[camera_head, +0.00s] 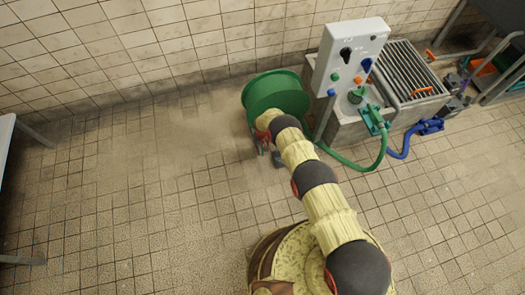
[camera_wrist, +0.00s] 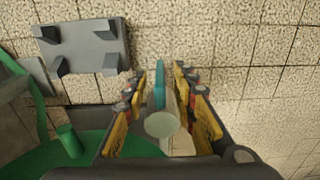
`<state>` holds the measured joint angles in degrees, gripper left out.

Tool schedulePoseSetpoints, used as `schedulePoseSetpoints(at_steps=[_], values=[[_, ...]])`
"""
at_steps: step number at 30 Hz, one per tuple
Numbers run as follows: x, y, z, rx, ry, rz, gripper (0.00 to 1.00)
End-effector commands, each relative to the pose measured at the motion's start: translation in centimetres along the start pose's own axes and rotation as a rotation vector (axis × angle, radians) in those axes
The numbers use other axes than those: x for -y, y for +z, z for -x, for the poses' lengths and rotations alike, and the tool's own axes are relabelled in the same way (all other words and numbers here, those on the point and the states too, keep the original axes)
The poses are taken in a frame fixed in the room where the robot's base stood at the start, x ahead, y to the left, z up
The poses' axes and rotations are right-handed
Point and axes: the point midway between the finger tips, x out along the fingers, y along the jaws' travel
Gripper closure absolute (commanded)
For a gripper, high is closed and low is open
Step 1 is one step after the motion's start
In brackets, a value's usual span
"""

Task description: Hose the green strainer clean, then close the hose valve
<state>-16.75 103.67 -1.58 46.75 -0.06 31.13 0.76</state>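My gripper (camera_wrist: 165,95) points down beside a large green drum (camera_head: 275,92), which stands against the wall left of the grey panel. In the head view my gripper (camera_head: 265,148) is small and partly behind my arm. In the wrist view a pale cylinder (camera_wrist: 162,125) and a teal bar (camera_wrist: 160,85) lie between its yellow fingers. I cannot tell whether the fingers press on them. A small green piece (camera_head: 356,96), possibly the strainer, sits in the basin below the panel. A green hose (camera_head: 365,166) curves from a green fitting (camera_head: 375,120) toward the drum, partly hidden.
The grey panel (camera_head: 350,55) carries a black knob and coloured buttons. A grated sink (camera_head: 412,75) with an orange handle stands right of it. A blue hose (camera_head: 400,154) lies at its foot.

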Motion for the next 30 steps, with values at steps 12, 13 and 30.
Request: schedulePoseSetpoints(at_steps=[12, 13, 30], values=[[0.0, 0.02, -0.14, 0.0, 0.0, 0.0, 0.8], [0.0, 0.03, -0.14, 0.0, 0.0, 0.0, 0.82], [-0.13, 0.02, -0.12, 0.001, 0.001, -0.001, 1.0]])
